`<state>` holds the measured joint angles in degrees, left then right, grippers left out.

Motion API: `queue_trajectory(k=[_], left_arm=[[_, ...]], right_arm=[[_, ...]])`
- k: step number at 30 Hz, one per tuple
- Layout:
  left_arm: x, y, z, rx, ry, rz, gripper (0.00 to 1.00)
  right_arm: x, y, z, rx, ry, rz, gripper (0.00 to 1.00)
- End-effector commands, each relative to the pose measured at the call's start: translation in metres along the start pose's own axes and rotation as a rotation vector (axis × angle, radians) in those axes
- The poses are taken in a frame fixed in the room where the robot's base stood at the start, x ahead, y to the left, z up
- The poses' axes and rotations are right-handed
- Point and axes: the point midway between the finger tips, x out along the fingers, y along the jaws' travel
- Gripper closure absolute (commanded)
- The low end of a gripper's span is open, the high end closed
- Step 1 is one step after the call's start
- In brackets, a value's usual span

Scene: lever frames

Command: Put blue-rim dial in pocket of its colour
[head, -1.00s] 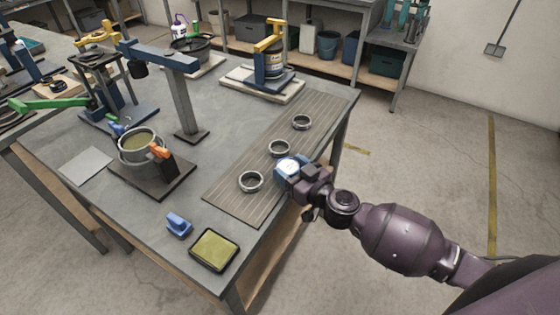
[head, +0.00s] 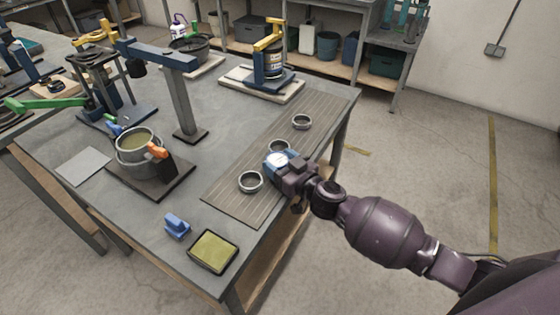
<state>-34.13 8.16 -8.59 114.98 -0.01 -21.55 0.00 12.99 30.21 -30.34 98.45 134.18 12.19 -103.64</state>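The blue-rim dial (head: 278,161) has a pale face and a blue edge. It sits at the tip of my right gripper (head: 284,166), which appears shut on it; the fingers are mostly hidden by the gripper body. Three round grey ring pockets stand in a row on the ribbed mat: a near one (head: 250,182), a middle one (head: 279,147) and a far one (head: 302,121). The dial overlaps the near edge of the middle ring in the view, between it and the near ring. I cannot make out the pockets' colours or the dial's height. My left gripper is not in view.
The ribbed mat (head: 235,202) lies along the table's right edge. A pot (head: 137,150) and a blue-grey post (head: 183,105) stand left of the mat.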

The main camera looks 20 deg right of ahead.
Motion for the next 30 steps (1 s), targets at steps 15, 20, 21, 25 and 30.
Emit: queue_trajectory(k=[15,20,21,25,30], left_arm=[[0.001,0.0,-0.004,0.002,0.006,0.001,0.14],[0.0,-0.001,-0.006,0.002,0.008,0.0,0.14],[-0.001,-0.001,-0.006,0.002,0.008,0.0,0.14],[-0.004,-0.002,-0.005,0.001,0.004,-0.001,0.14],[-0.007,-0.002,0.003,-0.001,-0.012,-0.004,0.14]], right_arm=[[0.0,0.0,-0.004,-0.001,0.001,0.0,0.13],[-0.018,0.001,-0.004,-0.003,-0.001,0.001,0.13],[-0.026,0.001,-0.004,-0.003,-0.002,0.001,0.13],[-0.052,0.001,-0.005,-0.003,-0.001,0.0,0.13],[-0.084,0.0,-0.004,-0.002,-0.002,0.0,0.13]])
